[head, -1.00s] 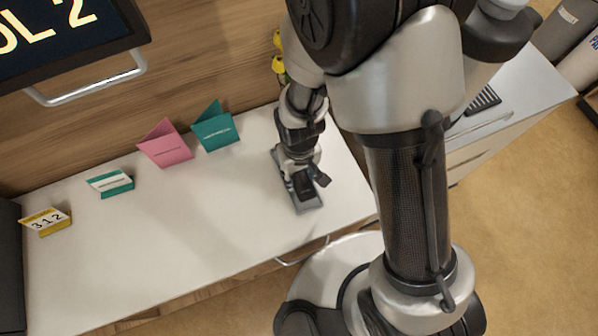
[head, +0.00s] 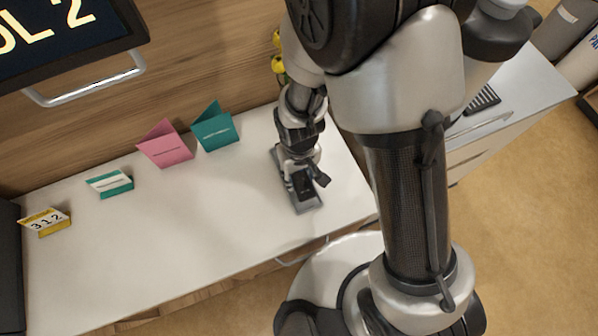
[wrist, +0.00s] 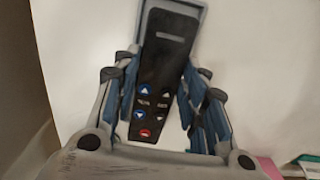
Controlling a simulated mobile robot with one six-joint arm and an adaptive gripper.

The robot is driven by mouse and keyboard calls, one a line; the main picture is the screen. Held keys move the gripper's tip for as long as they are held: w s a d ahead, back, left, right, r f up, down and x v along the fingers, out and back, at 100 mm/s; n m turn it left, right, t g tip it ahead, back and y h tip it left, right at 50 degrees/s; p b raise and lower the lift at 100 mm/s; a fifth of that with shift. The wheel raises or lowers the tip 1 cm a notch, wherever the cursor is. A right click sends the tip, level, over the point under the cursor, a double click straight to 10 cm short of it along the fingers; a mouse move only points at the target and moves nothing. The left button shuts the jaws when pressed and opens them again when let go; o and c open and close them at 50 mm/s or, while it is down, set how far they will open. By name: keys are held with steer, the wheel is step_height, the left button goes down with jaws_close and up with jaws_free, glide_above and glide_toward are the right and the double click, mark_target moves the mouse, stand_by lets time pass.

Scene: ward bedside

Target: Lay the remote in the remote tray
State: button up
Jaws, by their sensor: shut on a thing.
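The remote (wrist: 160,75) is a slim black bar with blue, red and white buttons. In the wrist view it stands between the blue-padded fingers of my gripper (wrist: 165,64), which is shut on its sides. The grey remote tray (wrist: 200,14) shows around the remote's far end; the rest is hidden behind the remote and fingers. In the head view the tray (head: 308,208) lies on the white top, with my gripper (head: 303,181) right over it. I cannot tell whether the remote touches the tray floor.
Yellow flowers (head: 279,68) are behind my arm. The top's front middle is clear.

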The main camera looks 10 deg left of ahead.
steer(key=shift+f, duration=0.1)
steer(key=shift+f+b, duration=1.5)
steer(key=shift+f, duration=0.25)
steer(key=o, duration=1.2)
step_height(320, 180, up, 12)
steer(key=d+r+m+t, duration=0.2)
steer(key=d+r+m, duration=0.1)
steer(key=d+r, duration=0.8)
steer(key=s+d+r+m+t, duration=0.2)
steer(key=s+d+r+m, duration=0.1)
steer(key=s+d+r, duration=0.4)
steer(key=shift+d+r+t, duration=0.3)
steer(key=shift+d+r, duration=0.25)
steer(key=shift+r, duration=0.15)
